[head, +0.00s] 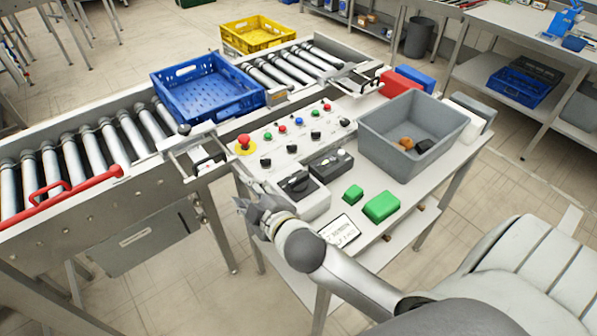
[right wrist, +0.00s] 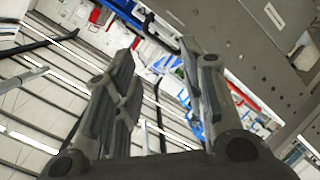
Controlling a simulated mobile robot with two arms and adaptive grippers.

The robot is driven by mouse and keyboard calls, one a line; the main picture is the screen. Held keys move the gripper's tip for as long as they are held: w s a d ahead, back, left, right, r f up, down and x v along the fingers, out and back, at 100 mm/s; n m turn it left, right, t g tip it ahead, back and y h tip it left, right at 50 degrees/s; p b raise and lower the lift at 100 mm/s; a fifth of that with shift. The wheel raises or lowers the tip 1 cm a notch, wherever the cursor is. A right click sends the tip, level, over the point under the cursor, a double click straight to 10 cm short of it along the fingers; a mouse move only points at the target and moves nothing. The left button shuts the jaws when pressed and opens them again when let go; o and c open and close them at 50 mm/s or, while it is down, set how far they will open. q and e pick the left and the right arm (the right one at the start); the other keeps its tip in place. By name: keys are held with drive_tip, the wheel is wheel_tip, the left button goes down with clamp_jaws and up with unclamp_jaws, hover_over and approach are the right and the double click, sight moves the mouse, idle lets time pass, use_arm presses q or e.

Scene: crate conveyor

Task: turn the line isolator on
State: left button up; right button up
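A light grey box with a black rotary handle, which looks like the line isolator (head: 312,203), sits at the near left corner of the control table in the head view. The exact setting of its handle is too small to tell. My right gripper (head: 248,207) is just left of and in front of this box, beyond the table's near left edge, and apart from it. In the right wrist view its two fingers (right wrist: 157,65) are spread with nothing between them. The isolator is not clear in that view. My left gripper is not in view.
Beside the isolator are a dark switch box (head: 331,164) and a button panel (head: 284,148) with a red emergency stop (head: 244,141). Green blocks (head: 381,207), a label card (head: 339,231) and a grey bin (head: 375,143) share the table. A blue crate (head: 207,109) sits on the conveyor.

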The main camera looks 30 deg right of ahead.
drive_tip(key=w+a+r+n+t+y, duration=0.2)
drive_tip(key=a+r+n+y, duration=0.3)
drive_tip(key=r+n, duration=0.3)
drive_tip(key=w+a+r+n+t+y, duration=0.2)
drive_tip(key=a+r+n+y, duration=0.35)
drive_tip(key=r+n, duration=0.2)
drive_tip(key=s+a+r+n+g+y, duration=0.25)
drive_tip(key=a+n+g+y, duration=0.35)
drive_tip(key=n, duration=0.4)
drive_tip(key=n+g+h+p, duration=0.1)
drive_tip(key=n+g+h, duration=1.1)
drive_tip(key=n+h, duration=0.6)
approach(298, 177)
drive_tip(key=shift+n+y, duration=0.45)
drive_tip(key=shift+n, duration=0.2)
drive_tip(key=f+p, duration=0.1)
drive_tip(key=f, duration=0.1)
drive_tip(key=f+p, duration=0.1)
drive_tip(key=f, duration=0.2)
drive_tip(key=d+f+p, duration=0.1)
drive_tip(key=f+p, duration=0.1)
drive_tip(key=f, duration=0.1)
drive_tip(key=shift+w, duration=0.15)
drive_tip(key=shift+f, duration=0.5)
